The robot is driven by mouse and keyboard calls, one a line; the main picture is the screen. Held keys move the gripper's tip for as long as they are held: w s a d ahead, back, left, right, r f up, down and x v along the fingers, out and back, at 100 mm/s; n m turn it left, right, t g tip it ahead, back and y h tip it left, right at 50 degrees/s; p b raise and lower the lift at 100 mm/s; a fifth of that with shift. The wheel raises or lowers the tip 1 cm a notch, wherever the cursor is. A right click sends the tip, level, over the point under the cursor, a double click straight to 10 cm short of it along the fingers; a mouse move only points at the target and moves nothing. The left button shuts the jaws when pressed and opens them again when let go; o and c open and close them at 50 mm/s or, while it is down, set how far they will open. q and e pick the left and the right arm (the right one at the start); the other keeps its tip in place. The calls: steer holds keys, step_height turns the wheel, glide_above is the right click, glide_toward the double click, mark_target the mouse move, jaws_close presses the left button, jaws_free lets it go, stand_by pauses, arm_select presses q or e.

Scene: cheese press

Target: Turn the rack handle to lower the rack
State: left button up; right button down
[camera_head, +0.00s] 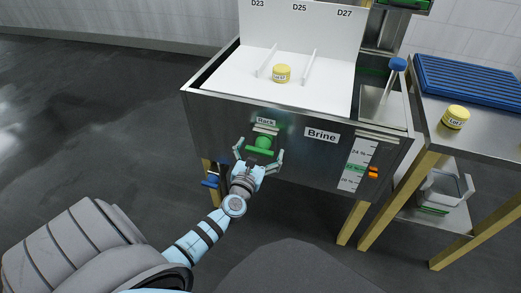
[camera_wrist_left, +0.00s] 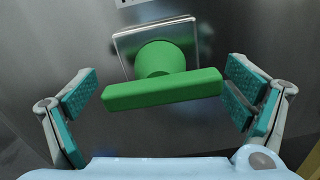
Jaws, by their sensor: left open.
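The green rack handle (camera_head: 262,144) sits on a metal plate on the front of the steel brine tank, below the "Rack" label (camera_head: 266,121). In the left wrist view the handle (camera_wrist_left: 162,90) is a green bar on a round hub, lying nearly level with a slight tilt, right end higher. My left gripper (camera_head: 259,157) is open at the handle, its fingers on either side of the bar. In the left wrist view a gap shows at the left finger; the right finger pad is very close to the bar's right end. The white rack (camera_head: 230,75) sits in the tank top. My right gripper is not seen.
A yellow cheese (camera_head: 282,73) lies on the white rack between upright dividers. The tank (camera_head: 220,115) has a "Brine" label and a level gauge (camera_head: 357,163). At right, a steel table holds another yellow cheese (camera_head: 455,117) and a blue slatted mat (camera_head: 470,80). Open floor lies left.

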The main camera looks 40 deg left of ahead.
arm_select(q)
steer(key=shift+c, duration=0.6)
steer(key=c, duration=1.1)
steer(key=shift+o, duration=0.2)
